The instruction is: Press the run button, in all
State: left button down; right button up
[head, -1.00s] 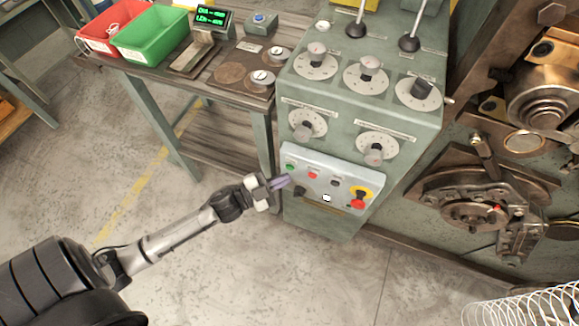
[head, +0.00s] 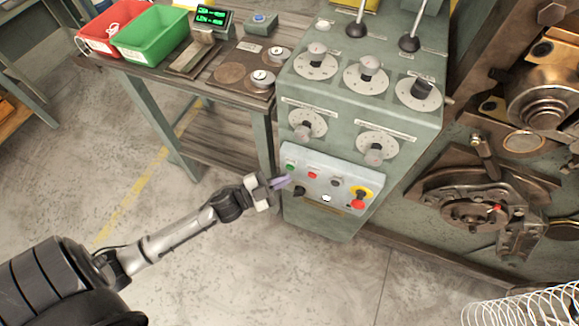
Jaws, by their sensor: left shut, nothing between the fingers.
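The button panel (head: 325,182) is a pale sloped box on the front of the green-grey machine. At its left end is a green button (head: 290,167), which looks like the run button. A red button (head: 312,175) and a dark grey button (head: 336,182) are to its right, then a red mushroom button on yellow (head: 358,199). My left gripper (head: 288,181) is shut and empty, its fingertips at the panel's left edge, just below the green button. I cannot tell whether the tips touch the panel. My right gripper is not in view.
A black selector knob (head: 300,191) is close to the fingertips. Dial knobs (head: 307,124) sit above the panel. A workbench (head: 190,85) with red and green bins (head: 149,36) stands at the left. Coiling machinery (head: 480,205) fills the right. The floor in front is clear.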

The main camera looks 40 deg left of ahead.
pick_arm(q)
jog(key=shift+w, duration=0.15)
jog(key=shift+w+a, duration=0.15)
jog(key=shift+w, duration=0.15)
jog(key=shift+w+p, duration=0.1)
jog(key=shift+p, duration=0.2)
dwell(0.3)
